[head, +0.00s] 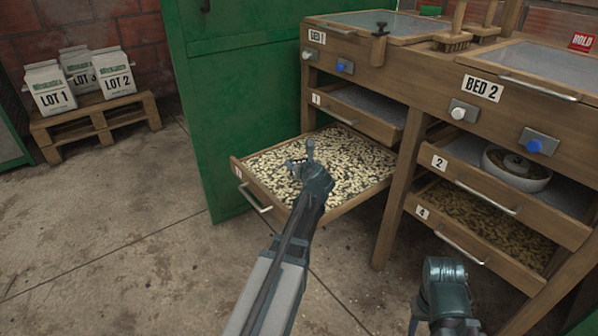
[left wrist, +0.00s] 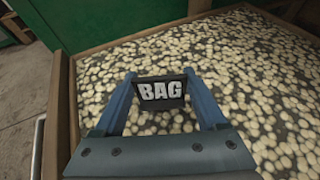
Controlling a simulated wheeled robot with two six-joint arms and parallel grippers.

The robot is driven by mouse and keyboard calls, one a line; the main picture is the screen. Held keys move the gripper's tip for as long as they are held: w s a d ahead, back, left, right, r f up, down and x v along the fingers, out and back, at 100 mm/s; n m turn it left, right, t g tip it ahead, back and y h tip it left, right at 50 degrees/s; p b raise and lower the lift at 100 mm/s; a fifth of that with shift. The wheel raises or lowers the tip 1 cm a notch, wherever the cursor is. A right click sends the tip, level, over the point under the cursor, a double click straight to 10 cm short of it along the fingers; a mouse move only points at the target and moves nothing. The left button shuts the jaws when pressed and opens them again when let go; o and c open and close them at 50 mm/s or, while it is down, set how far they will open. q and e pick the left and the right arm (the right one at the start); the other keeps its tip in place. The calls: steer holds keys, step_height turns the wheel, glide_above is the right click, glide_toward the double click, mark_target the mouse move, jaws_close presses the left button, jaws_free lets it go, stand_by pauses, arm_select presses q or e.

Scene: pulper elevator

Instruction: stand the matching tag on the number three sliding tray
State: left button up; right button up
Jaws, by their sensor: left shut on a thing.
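My left gripper (head: 303,168) is shut on a small dark tag (left wrist: 161,92) with white letters BAG, seen in the left wrist view. The tag is upright between the two fingers, above the pulled-out sliding tray (head: 335,208). That tray is the lower left one, under tray 1, and is full of pale beans. Its front number plate (head: 238,172) is too small to read surely. Whether the tag touches the beans, I cannot tell. Part of my right arm shows at the bottom right of the head view; its fingers cannot be made out.
A red HOLD tag (head: 581,41) stands at the back right. Tray 2 (head: 510,205) holds a round bowl (head: 516,168); tray 4 (head: 485,222) holds darker beans. A green cabinet (head: 235,100) stands behind the pulled-out tray. Lot bags (head: 85,80) sit on a pallet at left. The floor in front is clear.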

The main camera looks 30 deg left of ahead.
arm_select(q)
steer(key=shift+f+b, duration=0.45)
steer(key=shift+f, duration=0.45)
arm_select(e)
steer(key=shift+f, duration=0.95)
arm_select(q)
steer(key=shift+f, duration=0.15)
steer(key=o, duration=1.2)
arm_select(e)
steer(key=shift+f, duration=0.1)
arm_select(q)
steer(key=shift+o, duration=0.2)
steer(key=shift+r, duration=0.25)
steer(key=p+v, duration=0.4)
steer(key=v, duration=0.6)
steer(key=shift+s+d+r, duration=0.1)
steer(key=shift+s, duration=0.05)
steer(key=shift+p+v, duration=0.35)
steer(key=shift+v, duration=0.45)
arm_select(e)
steer(key=shift+r, duration=2.45)
